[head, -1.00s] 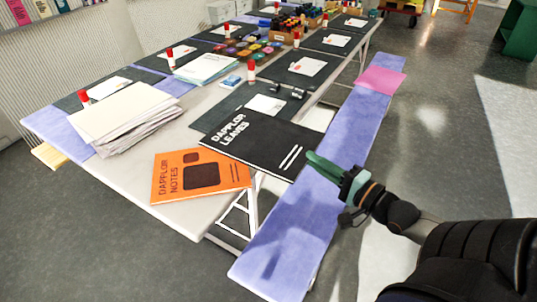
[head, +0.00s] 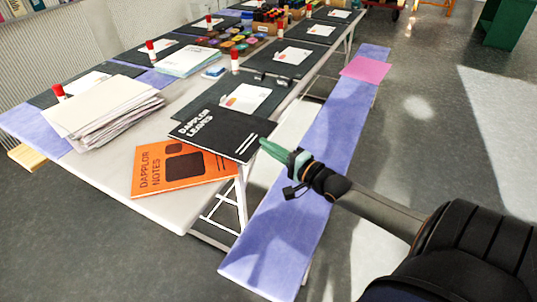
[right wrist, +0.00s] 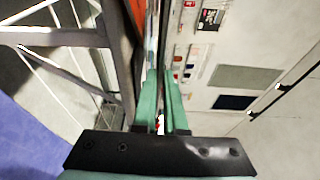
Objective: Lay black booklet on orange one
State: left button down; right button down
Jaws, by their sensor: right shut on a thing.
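The black booklet (head: 222,128), marked "Dapplor Leaves", is near the table's right edge in the head view. Its lower edge overlaps the upper right part of the orange booklet (head: 150,178), marked "Dapplor Notes", in the picture. I cannot tell whether the two touch. The orange booklet lies at the table's near corner. My right gripper (head: 270,148) is shut on the black booklet's right corner, from the bench side. In the right wrist view a thin edge runs between the fingers (right wrist: 163,105). My left gripper is not in view.
A stack of white paper (head: 100,110) lies left of the booklets. A dark mat (head: 215,103) with a card and a red-capped glue stick (head: 235,62) lie behind. A blue-covered bench (head: 300,205) runs along the table's right side, with a pink sheet (head: 365,69) on it.

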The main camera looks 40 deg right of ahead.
notch_tip(320, 180, down, 3)
jog(key=shift+f+b, duration=0.1)
jog(key=shift+b, duration=0.3)
jog(key=c, duration=1.4)
grip_release()
jog(key=shift+f, duration=0.15)
jog(key=o, duration=0.4)
jog(key=shift+r, duration=0.2)
jog(key=shift+s+d+p, duration=0.25)
jog(key=shift+s+p, duration=0.15)
jog(key=shift+s, duration=1.55)
jog(key=shift+s+d+p, duration=0.2)
jog(key=shift+s+p, duration=0.2)
jog(key=shift+s, duration=1.6)
jog(key=shift+s+d+p, duration=0.25)
jog(key=shift+s+p, duration=0.15)
jog(key=shift+s, duration=1.55)
